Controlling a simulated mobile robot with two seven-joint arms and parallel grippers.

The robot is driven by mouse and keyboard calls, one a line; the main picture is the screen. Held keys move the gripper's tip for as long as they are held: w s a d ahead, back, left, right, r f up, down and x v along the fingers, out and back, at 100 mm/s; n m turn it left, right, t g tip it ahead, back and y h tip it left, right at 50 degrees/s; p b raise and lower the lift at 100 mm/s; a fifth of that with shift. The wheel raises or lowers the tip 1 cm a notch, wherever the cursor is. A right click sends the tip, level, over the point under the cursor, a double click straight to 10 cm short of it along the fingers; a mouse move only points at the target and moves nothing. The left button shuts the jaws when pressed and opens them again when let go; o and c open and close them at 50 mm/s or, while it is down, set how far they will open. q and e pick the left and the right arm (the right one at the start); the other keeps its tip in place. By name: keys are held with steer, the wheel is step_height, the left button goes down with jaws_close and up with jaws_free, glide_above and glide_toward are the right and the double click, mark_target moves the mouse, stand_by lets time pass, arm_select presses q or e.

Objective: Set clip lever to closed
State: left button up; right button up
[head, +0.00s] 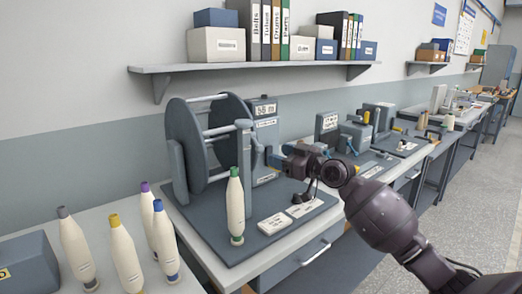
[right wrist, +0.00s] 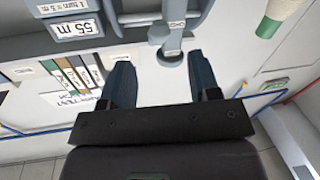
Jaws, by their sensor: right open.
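My right gripper (head: 278,156) reaches in from the right, beside the winding stand. In the right wrist view my right gripper (right wrist: 159,72) is open, its two blue fingers wide apart and nothing held. A grey-blue part with a round head and small labels (right wrist: 165,34) shows ahead, nearer the right finger; it looks like the clip lever, but its label is too small to read. In the head view, a bluish part (head: 256,152) by the grey post (head: 243,150) may be the same lever, partly covered by my gripper. My left gripper is out of view.
The large dark reel (head: 185,145) stands behind the post. A white bobbin with green ends (head: 235,208) stands upright in front. Several more bobbins stand at left. Two white cards (head: 274,224) lie on the base.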

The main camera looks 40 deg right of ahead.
mark_target(263, 150)
steer(key=x, duration=0.7)
steer(key=shift+w+f, duration=0.1)
steer(key=shift+w, duration=0.05)
